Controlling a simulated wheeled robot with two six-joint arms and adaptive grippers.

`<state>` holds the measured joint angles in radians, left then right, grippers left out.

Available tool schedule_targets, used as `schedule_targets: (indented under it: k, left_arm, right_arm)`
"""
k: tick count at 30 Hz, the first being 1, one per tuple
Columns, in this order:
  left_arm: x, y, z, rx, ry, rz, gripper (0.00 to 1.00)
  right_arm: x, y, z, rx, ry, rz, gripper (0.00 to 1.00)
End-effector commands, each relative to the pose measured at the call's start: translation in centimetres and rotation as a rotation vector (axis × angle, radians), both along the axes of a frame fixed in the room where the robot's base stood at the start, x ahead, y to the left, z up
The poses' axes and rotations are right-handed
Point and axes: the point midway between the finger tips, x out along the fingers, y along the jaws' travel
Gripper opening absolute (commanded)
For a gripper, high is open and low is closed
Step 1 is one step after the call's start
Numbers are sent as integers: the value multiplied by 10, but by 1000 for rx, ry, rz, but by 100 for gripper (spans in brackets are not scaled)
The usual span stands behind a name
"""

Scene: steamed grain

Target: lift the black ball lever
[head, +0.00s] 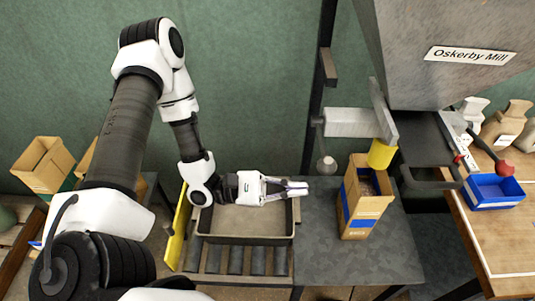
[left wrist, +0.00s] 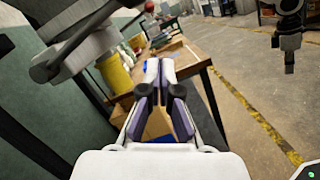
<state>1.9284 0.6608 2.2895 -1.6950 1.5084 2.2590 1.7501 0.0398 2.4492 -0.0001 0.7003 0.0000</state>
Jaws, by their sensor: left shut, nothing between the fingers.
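The lever's dark ball (head: 326,164) hangs at the lower end of a thin rod below the grey chute, left of the yellow spout. My left gripper (head: 303,188) is shut and empty, pointing right. Its tips are just below and left of the ball in the head view, apart from it. In the left wrist view the closed fingers (left wrist: 160,66) point toward the wooden table; I cannot make out the ball there for certain. A black and white arm part at the upper right of that view may be my right arm; its fingers are not clear.
An open carton (head: 363,203) with a blue label stands under the yellow spout (head: 382,154). A grey tray (head: 244,239) sits on rollers below my left wrist. The mill hopper (head: 430,50) is above. A blue bin (head: 493,193) is on the wooden table.

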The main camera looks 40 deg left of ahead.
Motion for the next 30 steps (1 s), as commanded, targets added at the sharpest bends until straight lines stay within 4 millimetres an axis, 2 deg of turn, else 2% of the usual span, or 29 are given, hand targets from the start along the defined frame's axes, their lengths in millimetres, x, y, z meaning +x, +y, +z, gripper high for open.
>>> schedule_targets:
  k: [3,10,30]
  left_arm:
    - [-13,21,-4,-2,1,8,0]
    - [-33,49,-13,0,2,4,0]
    - [-38,52,-18,4,8,-4,0]
  right_arm:
    - [0,0,3,0,1,0,0]
    - [-1,0,9,0,1,0,0]
    - [0,0,9,0,1,0,0]
